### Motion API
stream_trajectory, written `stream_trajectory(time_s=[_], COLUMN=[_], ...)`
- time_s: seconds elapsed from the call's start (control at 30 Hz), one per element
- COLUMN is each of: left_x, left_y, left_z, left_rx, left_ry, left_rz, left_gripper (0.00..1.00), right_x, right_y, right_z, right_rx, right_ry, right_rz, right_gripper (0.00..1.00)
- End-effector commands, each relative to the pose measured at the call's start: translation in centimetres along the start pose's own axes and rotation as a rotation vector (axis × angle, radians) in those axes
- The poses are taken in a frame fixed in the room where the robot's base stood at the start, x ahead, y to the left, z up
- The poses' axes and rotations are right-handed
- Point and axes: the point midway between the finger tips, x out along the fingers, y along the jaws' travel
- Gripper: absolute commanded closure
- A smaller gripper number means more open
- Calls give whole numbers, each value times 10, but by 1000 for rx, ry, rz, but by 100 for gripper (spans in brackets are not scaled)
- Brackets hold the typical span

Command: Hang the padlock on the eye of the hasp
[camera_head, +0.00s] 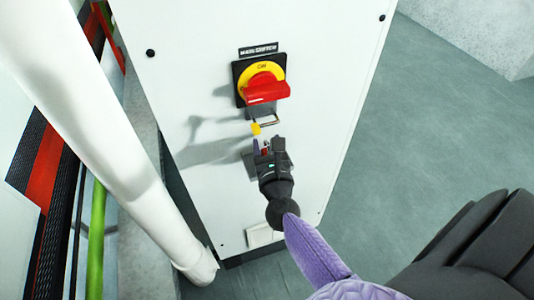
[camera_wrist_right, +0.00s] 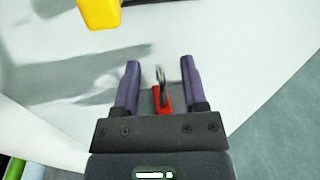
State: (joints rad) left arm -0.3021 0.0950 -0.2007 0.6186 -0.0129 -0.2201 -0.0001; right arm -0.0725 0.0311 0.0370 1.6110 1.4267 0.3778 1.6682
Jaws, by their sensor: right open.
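The red padlock (camera_wrist_right: 162,101) with its metal shackle (camera_wrist_right: 161,76) upright shows in the right wrist view, between the spread fingers of my right gripper (camera_wrist_right: 161,85), with a gap on each side. In the head view the padlock is a small red spot (camera_head: 265,151), mostly hidden by the gripper. My right gripper (camera_head: 269,146) is open at the cabinet front, below the main switch. A metal loop (camera_head: 266,117), which looks like the hasp's eye, sticks out just under the red switch handle (camera_head: 266,89). My left gripper is out of view.
The white cabinet (camera_head: 335,75) carries the yellow and red switch. A small yellow block (camera_head: 255,128) is close above the right gripper, also in the wrist view (camera_wrist_right: 100,12). A thick white tube (camera_head: 110,150) stands left. Floor (camera_head: 410,180) at right is clear.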

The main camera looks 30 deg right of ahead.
Motion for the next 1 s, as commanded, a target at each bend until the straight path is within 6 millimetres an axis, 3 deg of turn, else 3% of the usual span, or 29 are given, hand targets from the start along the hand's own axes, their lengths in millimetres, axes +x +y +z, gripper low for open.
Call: stream_trajectory(time_s=[0.23,0.5,1.0], left_x=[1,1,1], left_y=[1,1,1], left_z=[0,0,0], left_rx=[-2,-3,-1], left_ry=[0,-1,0], left_rz=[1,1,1], left_gripper=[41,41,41], right_x=[5,5,5], right_y=[0,0,0], right_z=[-1,-1,-2], right_rx=[-2,-2,-3], right_ry=[1,1,2], right_rz=[1,1,1], right_gripper=[45,100,100])
